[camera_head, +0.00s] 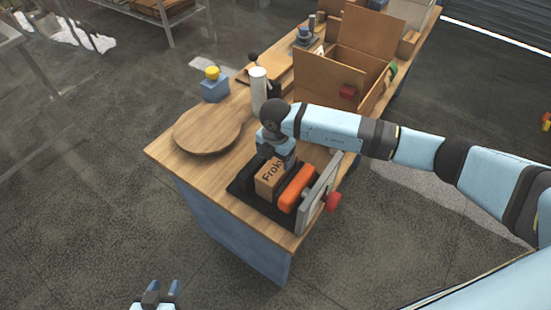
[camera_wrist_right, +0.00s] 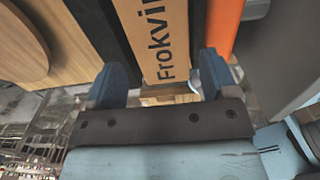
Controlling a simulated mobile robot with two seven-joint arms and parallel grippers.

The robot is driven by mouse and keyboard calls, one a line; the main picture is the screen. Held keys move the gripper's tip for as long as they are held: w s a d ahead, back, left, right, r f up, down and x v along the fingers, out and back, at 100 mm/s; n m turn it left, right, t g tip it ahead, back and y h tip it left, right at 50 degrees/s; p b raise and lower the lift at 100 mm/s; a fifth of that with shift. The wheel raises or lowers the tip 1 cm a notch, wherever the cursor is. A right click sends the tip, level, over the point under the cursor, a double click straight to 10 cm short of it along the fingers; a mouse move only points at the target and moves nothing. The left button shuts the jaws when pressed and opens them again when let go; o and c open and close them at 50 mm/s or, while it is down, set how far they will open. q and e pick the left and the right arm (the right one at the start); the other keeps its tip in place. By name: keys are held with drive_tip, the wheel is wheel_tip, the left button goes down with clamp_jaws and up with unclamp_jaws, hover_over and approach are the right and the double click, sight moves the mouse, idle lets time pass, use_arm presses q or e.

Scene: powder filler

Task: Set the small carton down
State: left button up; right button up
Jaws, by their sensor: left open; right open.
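The small carton (camera_head: 268,180) is brown cardboard with dark lettering. It sits on a black base (camera_head: 241,188) beside an orange padded part (camera_head: 295,188) near the table's front corner. My right gripper (camera_head: 285,158) is at the carton's far end, and its arm comes in from the right. In the right wrist view the lettered carton (camera_wrist_right: 163,45) lies between the two open fingers (camera_wrist_right: 160,80), and contact cannot be told. My left gripper (camera_head: 158,290) is open and empty at the bottom edge, low and off the table.
A grey plate with a red knob (camera_head: 333,202) stands right of the orange part. A round wooden disc (camera_head: 208,130), a white cylinder (camera_head: 259,92) and a blue box with a yellow button (camera_head: 214,86) are farther back. A large open carton (camera_head: 325,80) stands behind my right arm.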

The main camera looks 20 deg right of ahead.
wheel_tip(320, 180, up, 6)
drive_tip(key=p, duration=0.3)
drive_tip(key=shift+r, duration=0.2)
